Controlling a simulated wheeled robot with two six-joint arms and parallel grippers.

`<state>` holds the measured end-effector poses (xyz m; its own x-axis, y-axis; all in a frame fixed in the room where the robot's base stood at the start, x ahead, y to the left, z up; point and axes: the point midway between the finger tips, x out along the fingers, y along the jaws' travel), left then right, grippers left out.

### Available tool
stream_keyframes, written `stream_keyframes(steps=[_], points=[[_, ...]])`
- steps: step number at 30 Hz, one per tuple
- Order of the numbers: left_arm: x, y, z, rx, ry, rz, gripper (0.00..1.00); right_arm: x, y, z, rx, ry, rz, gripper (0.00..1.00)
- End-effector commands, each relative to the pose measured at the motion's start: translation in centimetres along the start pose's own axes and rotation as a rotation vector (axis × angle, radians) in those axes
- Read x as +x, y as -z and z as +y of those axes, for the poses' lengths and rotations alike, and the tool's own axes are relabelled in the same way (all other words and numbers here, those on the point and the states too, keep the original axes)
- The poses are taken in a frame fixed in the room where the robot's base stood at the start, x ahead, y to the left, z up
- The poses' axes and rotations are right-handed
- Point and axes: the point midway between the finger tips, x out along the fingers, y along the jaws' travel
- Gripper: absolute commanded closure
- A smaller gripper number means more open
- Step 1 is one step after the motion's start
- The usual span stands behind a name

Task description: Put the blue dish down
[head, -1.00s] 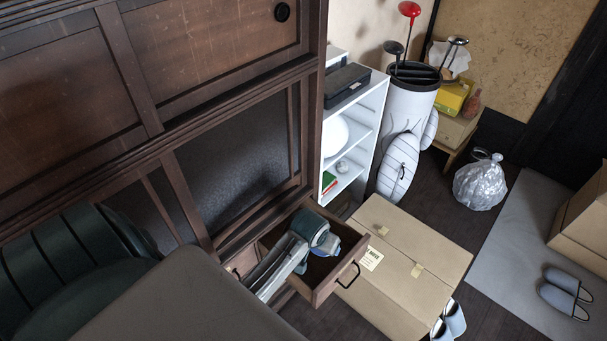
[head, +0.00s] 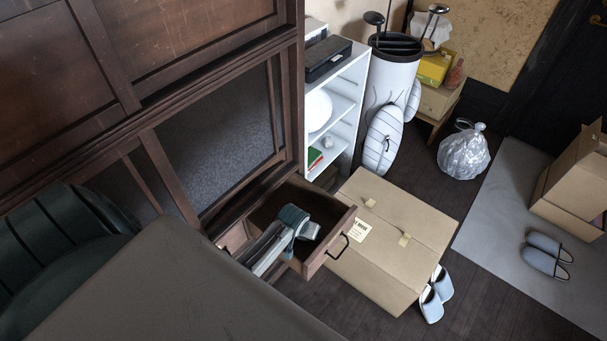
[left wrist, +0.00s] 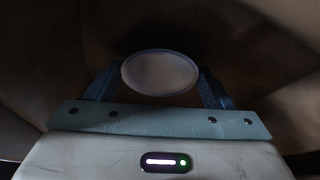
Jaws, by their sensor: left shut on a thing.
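The blue dish (left wrist: 160,73) shows in the left wrist view as a shallow oval with a pale inside and a bluish rim. It sits between the two blue fingers of my left gripper (left wrist: 160,88), which is shut on it. In the head view my left gripper (head: 307,231) is over the open wooden drawer (head: 328,250), within its front part. The dish cannot be told apart from the gripper there. Whether the dish touches the drawer floor is not clear. My right gripper is in neither view.
The drawer belongs to a dark wooden cabinet (head: 225,140). A closed cardboard box (head: 390,245) stands right beside the drawer, with slippers (head: 436,295) next to it. A white shelf (head: 340,115) stands behind. The drawer's back part looks empty and dark.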

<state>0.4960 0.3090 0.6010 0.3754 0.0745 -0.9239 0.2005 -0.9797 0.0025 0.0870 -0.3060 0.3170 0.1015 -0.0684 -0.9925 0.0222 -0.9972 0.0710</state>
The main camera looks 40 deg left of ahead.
Motion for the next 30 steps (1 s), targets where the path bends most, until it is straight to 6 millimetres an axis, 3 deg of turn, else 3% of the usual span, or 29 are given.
stream_keyframes(steps=[7,8,11,23,30], points=[[0.2,-0.1,0.0,0.0,0.0,0.0,0.51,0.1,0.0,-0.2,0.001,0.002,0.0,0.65],[0.2,-0.1,0.0,0.0,0.0,0.0,0.21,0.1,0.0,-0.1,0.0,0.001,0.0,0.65],[0.2,-0.1,0.0,0.0,0.0,0.0,0.03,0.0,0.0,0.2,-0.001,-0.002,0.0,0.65],[-0.6,0.0,0.0,0.0,0.0,0.0,0.03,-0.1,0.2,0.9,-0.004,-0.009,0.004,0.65],[-4.8,0.1,0.0,0.0,-0.001,0.003,0.03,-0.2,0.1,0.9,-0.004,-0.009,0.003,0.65]])
